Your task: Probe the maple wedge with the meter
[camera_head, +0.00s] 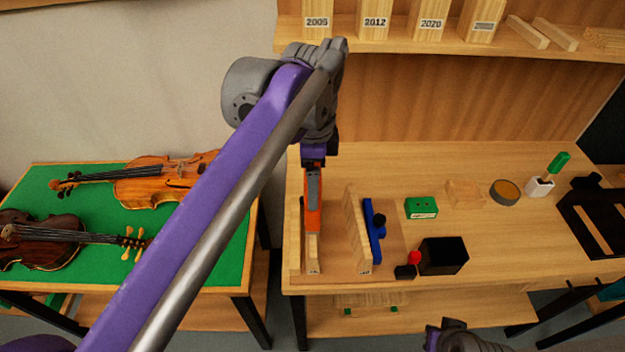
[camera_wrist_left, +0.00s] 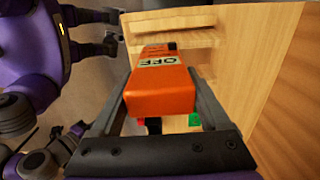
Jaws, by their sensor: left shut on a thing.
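My left gripper (camera_head: 313,172) points down over the bench and is shut on the orange meter (camera_head: 313,217). In the left wrist view the meter (camera_wrist_left: 162,92) sits between the two fingers, and its display reads OFF.
A blue clamp-like tool (camera_head: 375,232) leans by the right wedge. A black box (camera_head: 443,256), green block (camera_head: 421,208), wood block (camera_head: 464,193) and round tin (camera_head: 505,191) stand to the right. Violins lie on a green table (camera_head: 225,262) at left. A shelf (camera_head: 400,45) overhangs the back.

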